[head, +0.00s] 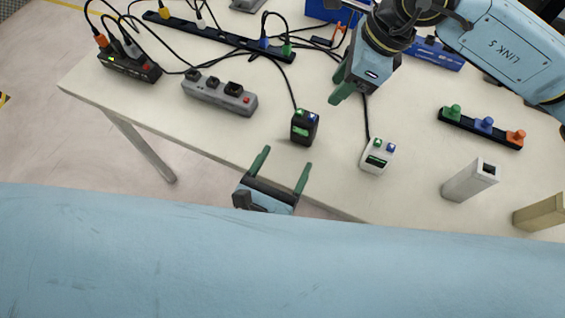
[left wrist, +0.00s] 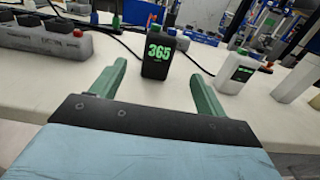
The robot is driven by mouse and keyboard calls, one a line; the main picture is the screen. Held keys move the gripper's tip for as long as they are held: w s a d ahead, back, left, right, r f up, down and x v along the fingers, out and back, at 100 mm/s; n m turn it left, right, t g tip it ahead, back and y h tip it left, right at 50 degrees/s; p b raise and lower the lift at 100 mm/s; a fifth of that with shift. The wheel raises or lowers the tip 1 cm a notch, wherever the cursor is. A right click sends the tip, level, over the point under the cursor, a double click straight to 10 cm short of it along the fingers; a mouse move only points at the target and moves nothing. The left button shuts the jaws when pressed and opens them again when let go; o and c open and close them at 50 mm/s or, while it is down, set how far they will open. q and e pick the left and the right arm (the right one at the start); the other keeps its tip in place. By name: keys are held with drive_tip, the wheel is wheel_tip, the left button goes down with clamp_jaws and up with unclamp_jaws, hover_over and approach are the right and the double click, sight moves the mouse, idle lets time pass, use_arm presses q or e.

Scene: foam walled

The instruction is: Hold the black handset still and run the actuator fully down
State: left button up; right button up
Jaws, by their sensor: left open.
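The black handset (head: 305,127) stands upright on the table near its front edge, with a green button and a blue button on top and a cable running back. In the left wrist view the handset (left wrist: 158,58) shows a green "365" display. My left gripper (head: 286,158) is open and empty, in front of the handset and apart from it, with its green fingers pointing towards it. My right gripper (head: 339,93) hangs above the table, behind and to the right of the handset; its finger gap is not clear. I cannot tell which thing is the actuator.
A white handset (head: 377,156) stands to the right. A grey power strip (head: 219,94) and a black box (head: 130,67) lie left. A button bar (head: 480,129) and a grey post (head: 470,181) are on the right. Cables cross the back.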

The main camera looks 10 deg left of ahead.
sight(308, 118)
use_arm(q)
drive_tip(key=x, duration=1.3)
drive_tip(key=shift+f, duration=0.15)
drive_tip(key=shift+c, duration=0.3)
drive_tip(key=c, duration=0.9)
drive_tip(key=shift+c, duration=0.9)
use_arm(e)
drive_tip(key=shift+c, duration=0.5)
clamp_jaws()
